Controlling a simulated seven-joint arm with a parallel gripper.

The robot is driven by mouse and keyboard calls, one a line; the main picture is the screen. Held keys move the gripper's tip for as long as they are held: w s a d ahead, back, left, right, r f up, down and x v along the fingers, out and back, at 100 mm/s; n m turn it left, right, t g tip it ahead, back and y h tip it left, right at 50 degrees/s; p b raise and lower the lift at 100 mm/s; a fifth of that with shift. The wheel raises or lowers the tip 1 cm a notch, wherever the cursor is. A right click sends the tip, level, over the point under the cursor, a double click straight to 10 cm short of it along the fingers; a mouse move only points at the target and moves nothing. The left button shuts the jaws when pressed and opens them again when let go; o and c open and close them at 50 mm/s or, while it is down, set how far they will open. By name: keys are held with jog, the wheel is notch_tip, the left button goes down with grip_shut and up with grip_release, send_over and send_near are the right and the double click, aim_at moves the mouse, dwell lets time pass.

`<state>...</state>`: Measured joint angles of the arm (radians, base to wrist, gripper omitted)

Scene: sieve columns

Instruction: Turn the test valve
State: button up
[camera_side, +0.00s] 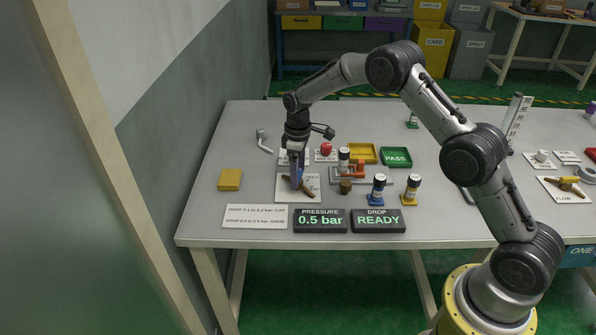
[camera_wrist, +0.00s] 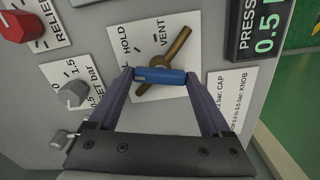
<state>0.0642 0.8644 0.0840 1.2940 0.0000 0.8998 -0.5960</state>
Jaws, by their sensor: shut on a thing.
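The test valve has a brass body (camera_wrist: 177,45) and a blue handle (camera_wrist: 160,76). It sits on a white plate (camera_wrist: 146,92) marked HOLD and VENT. In the wrist view the handle lies crosswise between my fingertips. My gripper (camera_wrist: 160,74) is shut on the blue handle, one finger at each end. In the side view my gripper (camera_side: 297,178) reaches down over the plate, and the brass part (camera_side: 306,189) shows beside it. The handle is mostly hidden there. The pressure display (camera_side: 320,221) reads 0.5 bar and the drop display (camera_side: 378,221) reads READY.
A red relief knob (camera_wrist: 14,27) and a grey set knob (camera_wrist: 73,94) are left of the valve. Blue-based (camera_side: 377,190) and yellow-based (camera_side: 410,190) columns stand to its right. A yellow tray (camera_side: 373,159), a green PASS tray (camera_side: 396,164) and a yellow block (camera_side: 230,180) lie around it.

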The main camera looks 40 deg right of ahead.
jog(key=m, duration=0.5)
jog(key=shift+r+m, duration=0.1)
jog(key=shift+m, duration=0.3)
jog(key=shift+w, duration=0.1)
dwell(0.3)
jog(key=o, duration=1.2)
jog(key=shift+c, duration=0.2)
notch_tip(320, 180, up, 14)
